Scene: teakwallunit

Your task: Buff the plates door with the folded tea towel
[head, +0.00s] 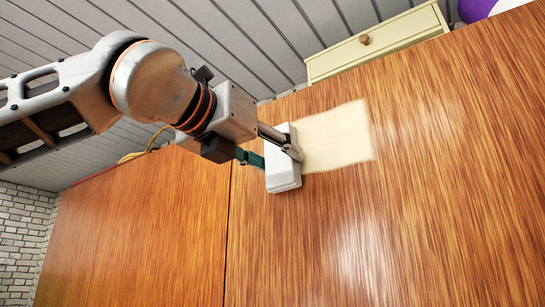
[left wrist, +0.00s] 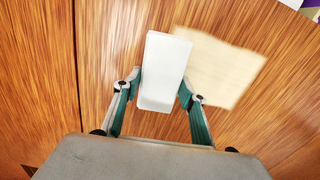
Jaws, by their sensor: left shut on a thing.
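The folded tea towel (head: 279,178) is a white, thick pad in the head view, held against or very near a wooden door. It also shows in the left wrist view (left wrist: 163,72). My left gripper (head: 272,150) is shut on it, with one finger on either side. The plates door appears to be the right-hand wooden panel (head: 430,190), with streaky brown grain. A pale, square patch (head: 340,137) lies on this door just right of the towel. Whether the towel touches the door is hard to tell. My right gripper is not in view.
A second wooden door (head: 140,230) lies to the left, beyond a narrow dark seam. A cream drawer unit (head: 375,45) with a round knob stands above the top edge, near a purple and white object (head: 480,8). A brick wall (head: 22,235) is at the left.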

